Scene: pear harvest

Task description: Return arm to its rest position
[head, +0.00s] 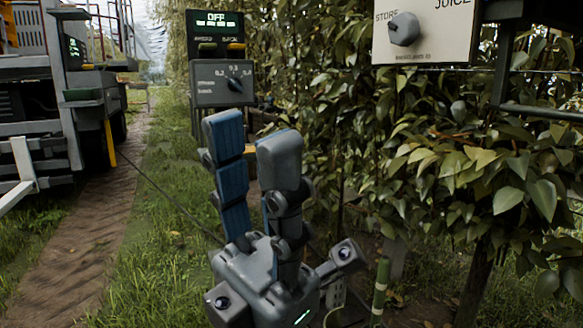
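My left gripper (249,145) is at the lower middle of the head view, its two grey fingers with blue pads pointing up. The fingers stand apart with nothing between them, so it is open and empty. Its grey palm is below, near the bottom edge. The gripper appears in front of grass and the lower edge of the hedge. My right gripper is not in view.
A panel with a "STORE"/"JUICE" dial (404,29) is at upper right, before leafy trees (480,170).

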